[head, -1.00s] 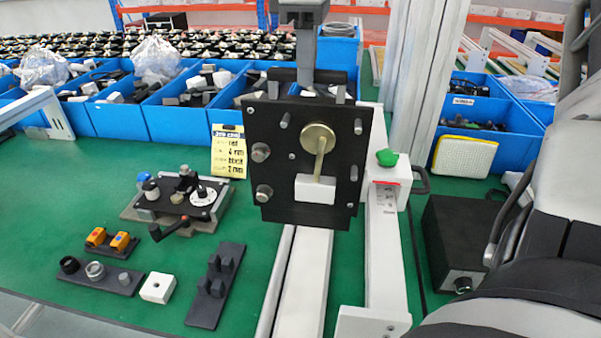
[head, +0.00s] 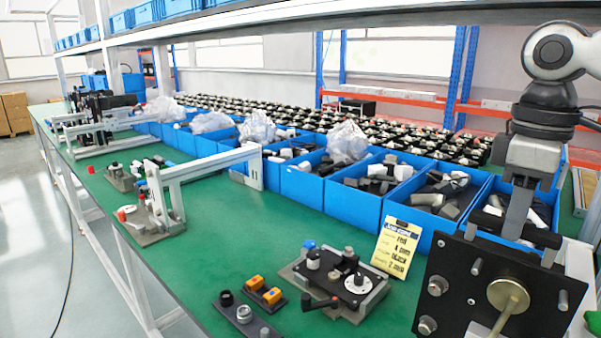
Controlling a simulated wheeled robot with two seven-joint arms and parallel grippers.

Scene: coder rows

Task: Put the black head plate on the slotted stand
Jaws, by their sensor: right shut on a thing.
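The black head plate (head: 456,290) is upright at the lower right of the head view, with a round brass disc with a lever and several metal pins on its face. My right gripper (head: 515,225) comes down from above and is shut on its top edge. The plate's lower part is cut off by the frame. I do not see a thing that is clearly the slotted stand in this view. My left gripper is not in view.
A fixture with a white dial (head: 335,284) and a small black block with orange parts (head: 265,291) are on the green bench (head: 215,265). A yellow card (head: 397,248) leans against the blue bins (head: 353,212). White frames (head: 200,170) stand farther left.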

